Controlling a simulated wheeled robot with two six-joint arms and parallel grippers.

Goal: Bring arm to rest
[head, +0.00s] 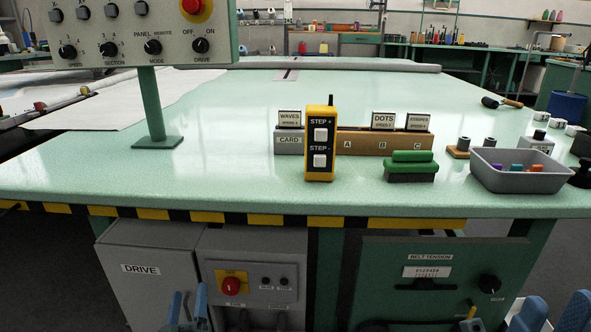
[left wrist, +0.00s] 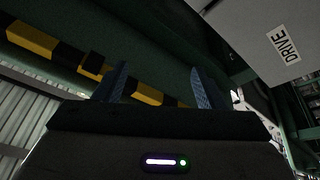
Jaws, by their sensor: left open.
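My left gripper (head: 188,308) is low at the bottom edge of the head view, in front of the grey drive cabinet and below the table edge. Its two blue fingers stand apart with nothing between them. They also show spread and empty in the left wrist view (left wrist: 158,88), with the table's striped edge and the DRIVE cabinet beyond. My right gripper (head: 552,314) is at the bottom right corner of the head view, partly cut off. Its blue fingers stand apart and no held thing shows.
The green table (head: 250,170) has a striped front edge (head: 205,216) above both grippers. The drive cabinet (head: 150,275) and belt tension panel (head: 430,280) stand under it. On top are a yellow step pendant (head: 320,145), green-handled brush (head: 410,165), grey tray (head: 520,179) and control panel (head: 115,50).

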